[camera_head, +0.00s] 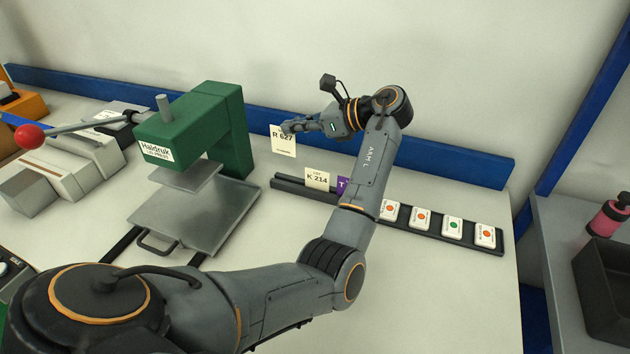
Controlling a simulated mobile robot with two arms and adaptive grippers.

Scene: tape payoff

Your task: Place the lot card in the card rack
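A white lot card (283,143) marked R 627 is held upright at the fingertips of my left gripper (292,127). The gripper is shut on the card's upper edge, and the card hangs in the air in front of the wall and blue rail. Below it is the dark card rack (288,186), a low slotted strip on the bench. Its left end is bare. Another card (317,179) marked LOT K 214 stands in the rack, with a purple card (342,186) beside it, partly hidden by my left arm. My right gripper is not in view.
A green press (223,125) with a red-knobbed lever stands left of the rack. Right of my arm, a dark strip (499,247) carries several white tiles with orange or green dots. A blue rail (455,164) runs behind. The front right bench is clear.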

